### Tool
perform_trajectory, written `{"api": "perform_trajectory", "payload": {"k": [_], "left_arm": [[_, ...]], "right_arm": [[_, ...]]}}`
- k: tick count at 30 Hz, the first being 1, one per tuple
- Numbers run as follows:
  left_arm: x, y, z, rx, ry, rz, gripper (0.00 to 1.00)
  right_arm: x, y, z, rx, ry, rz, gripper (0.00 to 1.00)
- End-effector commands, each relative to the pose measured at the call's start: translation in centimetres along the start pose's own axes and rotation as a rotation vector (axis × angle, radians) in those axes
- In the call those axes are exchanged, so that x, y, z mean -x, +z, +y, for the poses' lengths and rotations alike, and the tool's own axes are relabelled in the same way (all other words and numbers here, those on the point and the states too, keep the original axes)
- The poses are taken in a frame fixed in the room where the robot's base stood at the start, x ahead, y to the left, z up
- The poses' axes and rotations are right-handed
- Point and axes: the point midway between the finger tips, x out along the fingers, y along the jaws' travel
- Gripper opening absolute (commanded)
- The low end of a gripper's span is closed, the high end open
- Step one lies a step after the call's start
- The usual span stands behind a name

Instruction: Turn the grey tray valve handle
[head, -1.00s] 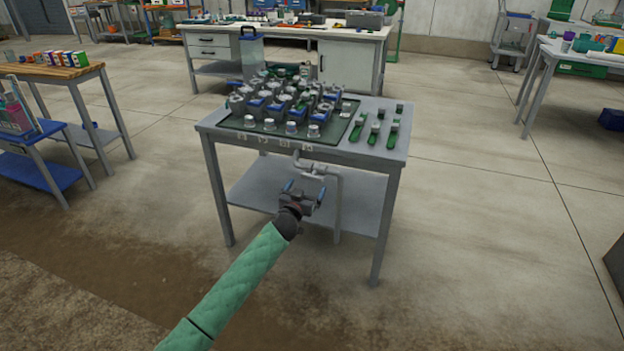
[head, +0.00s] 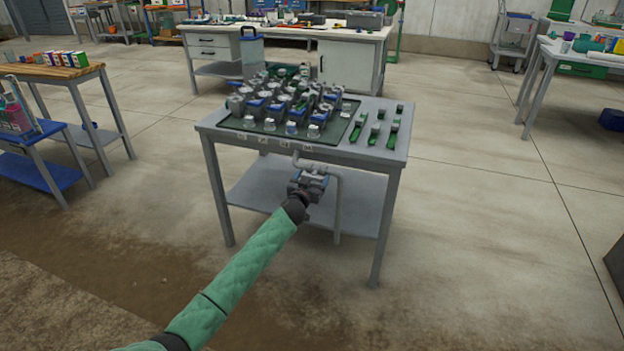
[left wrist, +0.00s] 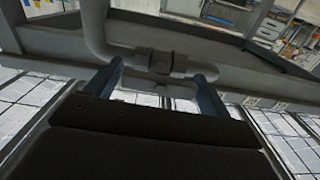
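The grey tray valve sits on the grey pipe under the front edge of the table. In the left wrist view the valve body (left wrist: 160,62) shows between my two blue-grey fingertips, with a small grey part, perhaps its handle (left wrist: 172,89), just below it. My left gripper (head: 309,180) covers the valve in the head view. It also shows in the left wrist view (left wrist: 156,84), its fingers apart, one on each side of the valve. I cannot tell whether they touch it. My right gripper is in neither view.
The grey table (head: 355,155) holds a dark green tray (head: 234,125) of several fittings, with green-handled parts at its right. The pipe (head: 338,205) runs down past the lower shelf (head: 262,190). Open floor lies in front and to the right.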

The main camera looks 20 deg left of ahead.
Motion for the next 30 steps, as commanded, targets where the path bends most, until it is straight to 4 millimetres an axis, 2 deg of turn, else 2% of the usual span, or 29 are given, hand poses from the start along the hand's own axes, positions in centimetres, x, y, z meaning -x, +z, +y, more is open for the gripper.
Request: {"api": "perform_trajectory", "payload": {"k": [1,4,5,17,30], "left_arm": [[0.0,0.0,0.0,0.000,0.000,0.000,0.71],[0.0,0.0,0.0,0.000,0.000,0.000,0.51],[0.0,0.0,0.0,0.000,0.000,0.000,0.50],[0.0,-0.1,0.0,-0.077,0.000,0.000,0.50],[0.0,-0.1,0.0,-0.441,-0.001,-0.001,0.50]], "right_arm": [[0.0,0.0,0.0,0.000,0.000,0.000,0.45],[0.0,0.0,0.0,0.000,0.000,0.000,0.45],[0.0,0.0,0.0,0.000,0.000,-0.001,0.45],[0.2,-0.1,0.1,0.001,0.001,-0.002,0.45],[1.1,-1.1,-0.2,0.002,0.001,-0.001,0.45]]}}
